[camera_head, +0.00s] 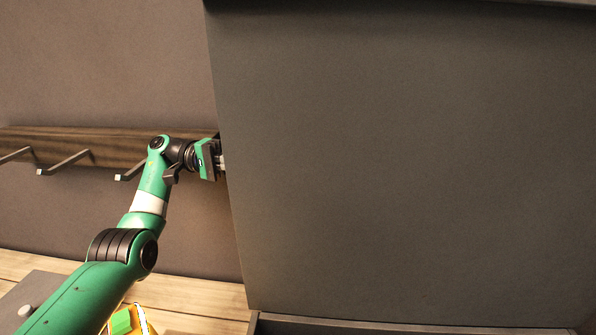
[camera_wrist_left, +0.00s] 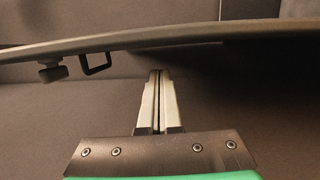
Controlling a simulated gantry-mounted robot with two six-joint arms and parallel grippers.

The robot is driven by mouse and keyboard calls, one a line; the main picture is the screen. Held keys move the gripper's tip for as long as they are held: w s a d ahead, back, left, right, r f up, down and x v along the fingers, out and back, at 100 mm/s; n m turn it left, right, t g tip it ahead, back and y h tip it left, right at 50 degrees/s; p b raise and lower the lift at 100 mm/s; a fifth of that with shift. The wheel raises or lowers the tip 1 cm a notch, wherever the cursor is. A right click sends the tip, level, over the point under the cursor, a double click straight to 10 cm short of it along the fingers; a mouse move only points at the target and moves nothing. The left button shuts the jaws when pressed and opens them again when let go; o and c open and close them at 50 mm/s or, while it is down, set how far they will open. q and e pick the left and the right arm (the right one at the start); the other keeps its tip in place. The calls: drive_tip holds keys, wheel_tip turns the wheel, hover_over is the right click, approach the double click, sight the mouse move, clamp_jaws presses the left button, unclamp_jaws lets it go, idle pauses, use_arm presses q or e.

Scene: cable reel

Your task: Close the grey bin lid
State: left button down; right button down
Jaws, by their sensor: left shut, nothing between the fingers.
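The grey lid (camera_head: 410,160) stands raised as a large flat panel and fills the right of the head view. The grey bin's rim (camera_head: 350,326) shows below it at the bottom edge. My left gripper (camera_head: 222,162) is at the lid's left edge, its fingertips partly hidden there. In the left wrist view the lid's edge (camera_wrist_left: 190,38) crosses above my shut, empty fingers (camera_wrist_left: 160,78). I cannot tell whether they touch the lid. My right gripper is not in view.
A wooden rail (camera_head: 70,141) with several hooks runs along the wall at the left. A grey surface with a round knob (camera_head: 26,311) and a yellow and green object (camera_head: 128,321) lie at the lower left, near my left arm.

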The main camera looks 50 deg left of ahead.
sight(299, 176)
use_arm(q)
drive_tip(key=b+x, duration=0.1)
drive_tip(key=x, duration=0.8)
drive_tip(key=shift+w+d, duration=0.15)
drive_tip(key=shift+d, duration=0.15)
